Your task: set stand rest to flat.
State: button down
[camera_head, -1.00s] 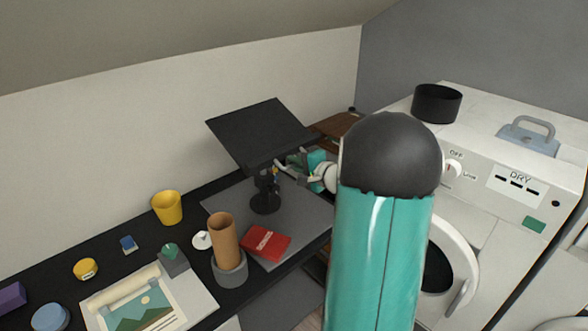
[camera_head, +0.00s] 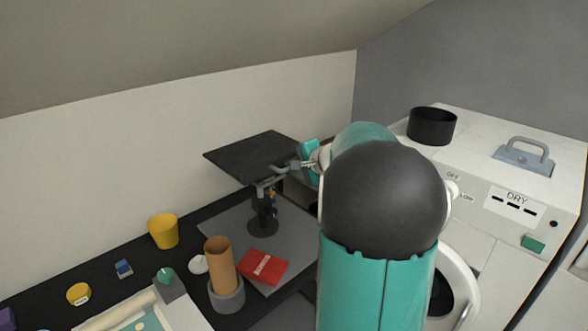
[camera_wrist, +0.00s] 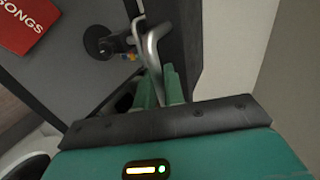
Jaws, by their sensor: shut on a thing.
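The stand is black, with a round foot and post (camera_head: 263,215) on a grey mat, and a flat square rest (camera_head: 252,153) on top. The rest looks nearly level in the head view, with its far edge perhaps slightly raised. A grey bent handle (camera_head: 272,182) runs along its near right edge; it also shows in the wrist view (camera_wrist: 152,45). My gripper (camera_head: 298,165) is at the right end of this handle. In the wrist view my gripper's green fingers (camera_wrist: 160,82) are shut on the handle. My arm hides some of the area right of the stand.
A white machine (camera_head: 500,205) with a black pot (camera_head: 432,126) is at the right. The sloped ceiling hangs low behind.

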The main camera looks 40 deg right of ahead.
jog(key=shift+w+r, duration=0.1)
jog(key=shift+r, duration=0.15)
jog(key=c, duration=1.8)
grip_release()
jog(key=v, duration=1.4)
jog(key=shift+f, duration=0.2)
